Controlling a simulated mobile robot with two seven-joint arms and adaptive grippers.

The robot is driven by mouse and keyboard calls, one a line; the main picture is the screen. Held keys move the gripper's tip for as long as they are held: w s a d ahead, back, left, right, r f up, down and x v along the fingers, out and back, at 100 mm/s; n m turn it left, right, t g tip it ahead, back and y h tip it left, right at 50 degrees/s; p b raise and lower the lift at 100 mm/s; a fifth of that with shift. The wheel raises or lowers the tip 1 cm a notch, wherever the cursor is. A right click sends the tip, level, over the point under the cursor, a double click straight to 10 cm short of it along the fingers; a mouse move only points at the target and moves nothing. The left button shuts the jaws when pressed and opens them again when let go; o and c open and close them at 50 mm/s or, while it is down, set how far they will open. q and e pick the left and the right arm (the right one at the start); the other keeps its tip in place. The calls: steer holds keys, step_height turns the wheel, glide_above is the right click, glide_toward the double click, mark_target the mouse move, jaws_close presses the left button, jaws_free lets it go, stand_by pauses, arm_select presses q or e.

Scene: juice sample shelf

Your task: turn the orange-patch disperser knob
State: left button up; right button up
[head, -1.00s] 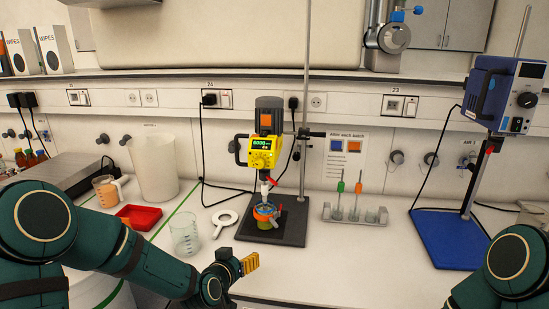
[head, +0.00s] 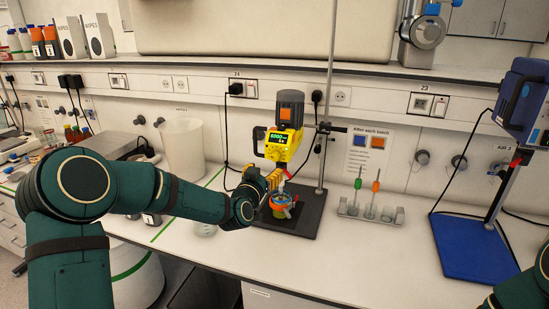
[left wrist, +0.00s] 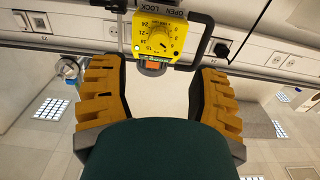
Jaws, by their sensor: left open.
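The disperser has a yellow body (head: 283,147) with a lit green display, and a grey motor above it with an orange patch (head: 285,114). It hangs on a stand at mid bench. In the left wrist view its yellow front shows a numbered dial knob (left wrist: 158,40) near the top, between and beyond my fingers. My left gripper (head: 263,177) is open and empty, just below and in front of the yellow body in the head view. In the left wrist view (left wrist: 158,85) its orange-yellow fingers stand wide apart, with no visible contact with the knob. My right gripper is out of view.
A vessel (head: 283,205) with orange and blue fittings stands on the dark stand base below the disperser. A rack (head: 368,213) with green and orange tools is to its right. A blue device stand (head: 470,250) is further right. Bare bench (head: 370,260) lies in front.

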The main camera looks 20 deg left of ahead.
mark_target(274, 159)
arm_select(q)
steer(key=w, duration=0.4)
steer(key=w+p, duration=0.1)
steer(key=w, duration=0.3)
steer(key=shift+w+d, duration=0.2)
steer(key=shift+w, duration=0.2)
jaws_close()
